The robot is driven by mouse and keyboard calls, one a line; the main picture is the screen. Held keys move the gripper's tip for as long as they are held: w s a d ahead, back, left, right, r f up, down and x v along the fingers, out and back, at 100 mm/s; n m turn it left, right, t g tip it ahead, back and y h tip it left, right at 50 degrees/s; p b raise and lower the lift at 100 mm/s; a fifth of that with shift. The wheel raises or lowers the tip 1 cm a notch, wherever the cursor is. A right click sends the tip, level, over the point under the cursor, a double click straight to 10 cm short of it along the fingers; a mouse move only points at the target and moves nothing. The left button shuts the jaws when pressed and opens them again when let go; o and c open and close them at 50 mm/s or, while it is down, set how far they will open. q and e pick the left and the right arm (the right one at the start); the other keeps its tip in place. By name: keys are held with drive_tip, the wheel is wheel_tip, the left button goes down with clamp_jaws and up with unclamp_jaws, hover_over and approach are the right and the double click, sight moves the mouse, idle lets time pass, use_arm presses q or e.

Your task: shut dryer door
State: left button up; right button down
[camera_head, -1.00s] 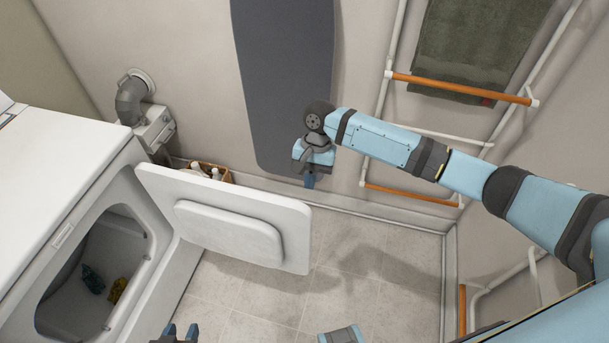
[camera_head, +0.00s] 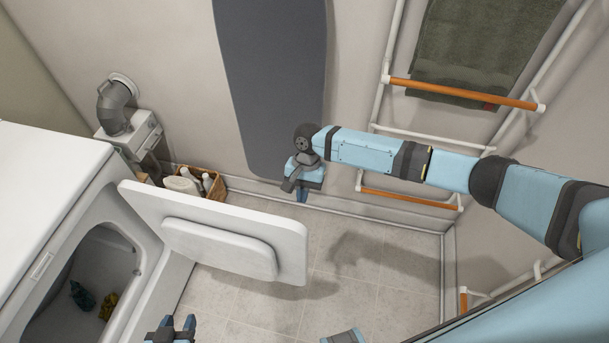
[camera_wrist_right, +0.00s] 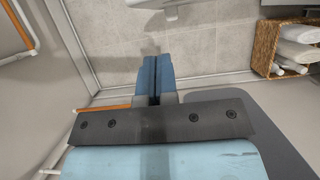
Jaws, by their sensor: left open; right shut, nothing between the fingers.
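The white dryer (camera_head: 50,190) stands at the left with its door (camera_head: 222,236) swung wide open. The door's inner face, with a raised panel, faces me. Inside the drum (camera_head: 95,262) lie a dark green cloth (camera_head: 82,295) and a yellow cloth (camera_head: 108,305). My right gripper (camera_head: 301,196) is shut and empty, pointing down just behind and right of the door's far top corner, apart from it. Its closed fingers also show in the right wrist view (camera_wrist_right: 152,80). My left gripper (camera_head: 172,330) is open at the bottom edge, in front of the door and right of the drum opening.
A wicker basket (camera_head: 215,187) with rolled white towels stands behind the door by the wall. A grey ironing board (camera_head: 272,90) hangs on the wall behind my right gripper. A ladder rack with a green towel (camera_head: 485,45) stands at right. The tiled floor (camera_head: 370,290) is clear.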

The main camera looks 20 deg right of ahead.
use_arm(q)
drive_tip(key=shift+w+r+p, duration=0.2)
drive_tip(key=shift+r+p, duration=0.25)
drive_tip(key=shift+r, duration=0.4)
use_arm(e)
drive_tip(key=s, duration=0.1)
drive_tip(key=s+a, duration=0.2)
drive_tip(key=shift+s+a+f, duration=0.2)
drive_tip(key=shift+s+f, duration=0.05)
use_arm(q)
drive_tip(key=shift+s+f, duration=0.1)
drive_tip(key=shift+f, duration=0.05)
